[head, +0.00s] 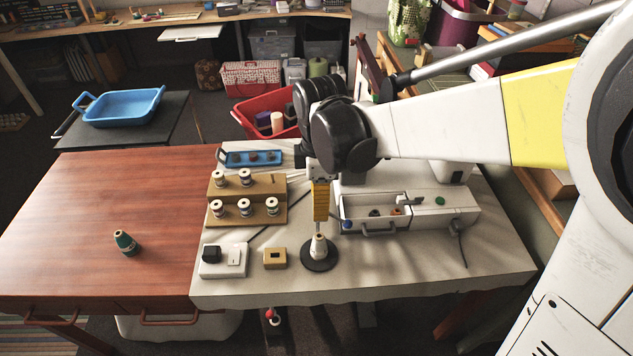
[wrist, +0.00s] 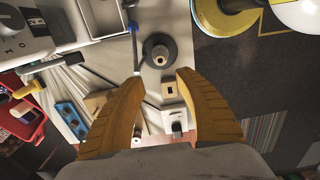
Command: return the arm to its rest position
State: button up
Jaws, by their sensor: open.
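My gripper (head: 321,205) hangs from my arm over the cloth-covered table (head: 410,272), pointing down. Its two yellow fingers are spread apart and empty in the wrist view (wrist: 161,78). A pale cone of thread (head: 318,246) stands upright on a round black base, just below the fingers in the head view. In the wrist view the cone (wrist: 160,56) shows beyond the fingertips, with nothing between the fingers. I cannot tell the exact gap between the fingertips and the cone's top.
A wooden spool stand (head: 247,200) with several spools is left of my gripper. A white sewing machine with an open drawer (head: 375,212) is right. A small tan block (head: 275,258) lies close by.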

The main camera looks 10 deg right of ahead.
jog(key=s+d+r+m+t, duration=0.7)
jog(key=s+d+m, duration=0.3)
jog(key=m, duration=0.7)
jog(key=d+r, duration=0.1)
jog(key=d, duration=0.2)
jog(key=shift+s+d+m, duration=0.25)
jog(key=shift+s+m, duration=0.05)
jog(key=shift+s, duration=0.1)
